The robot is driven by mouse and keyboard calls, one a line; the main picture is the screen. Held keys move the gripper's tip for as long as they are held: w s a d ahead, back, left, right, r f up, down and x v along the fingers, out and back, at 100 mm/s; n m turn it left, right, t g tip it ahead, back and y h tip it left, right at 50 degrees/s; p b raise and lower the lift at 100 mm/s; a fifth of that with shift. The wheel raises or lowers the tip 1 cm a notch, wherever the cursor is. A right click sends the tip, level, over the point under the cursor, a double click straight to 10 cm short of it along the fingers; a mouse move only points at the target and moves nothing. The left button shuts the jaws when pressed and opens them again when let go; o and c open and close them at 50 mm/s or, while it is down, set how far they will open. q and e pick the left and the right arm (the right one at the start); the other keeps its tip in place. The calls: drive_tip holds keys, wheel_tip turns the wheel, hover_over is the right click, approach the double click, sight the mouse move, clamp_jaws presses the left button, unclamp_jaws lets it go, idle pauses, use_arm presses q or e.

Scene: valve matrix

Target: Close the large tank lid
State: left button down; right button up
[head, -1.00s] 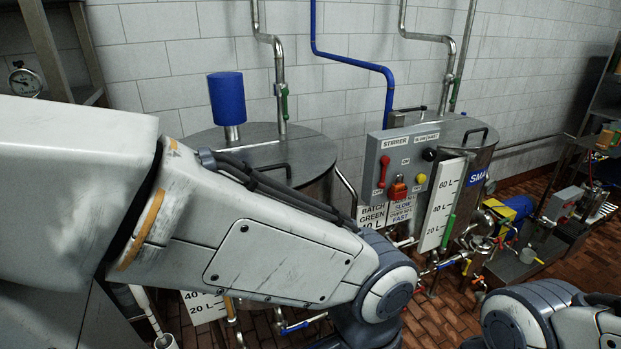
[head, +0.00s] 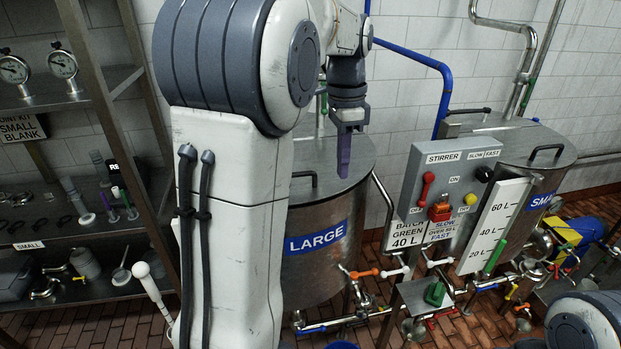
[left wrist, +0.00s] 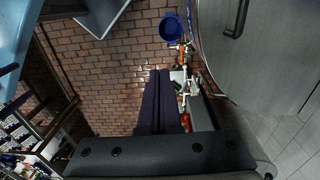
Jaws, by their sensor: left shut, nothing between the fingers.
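The large tank (head: 320,276), a steel drum with a blue LARGE label, stands at the middle of the head view behind my left arm. Its lid (head: 357,165) appears to lie flat on top; my arm hides part of it. A dark bar handle (head: 304,174) stands on the lid. In the left wrist view the grey lid (left wrist: 265,65) fills the right side, with its handle (left wrist: 238,18) at the top. My left gripper (head: 343,172) is shut and empty, pointing down in front of the lid in the picture. Its fingers (left wrist: 158,74) show together in the wrist view. My right gripper is out of view.
The grey stirrer box (head: 445,190) and the small tank (head: 520,150) stand to the right. Valves and pipes (head: 400,275) run low in front. A metal shelf (head: 85,105) with gauges and parts stands left. A blue bucket (left wrist: 170,26) is on the brick floor.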

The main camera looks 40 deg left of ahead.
use_arm(q)
drive_tip(key=s+a+r, duration=0.2)
drive_tip(key=a+r, duration=0.1)
drive_tip(key=a, duration=0.8)
wheel_tip(320, 180, down, 13)
drive_tip(key=p, duration=0.3)
drive_tip(key=shift+f, duration=0.15)
drive_tip(key=shift+f, duration=0.1)
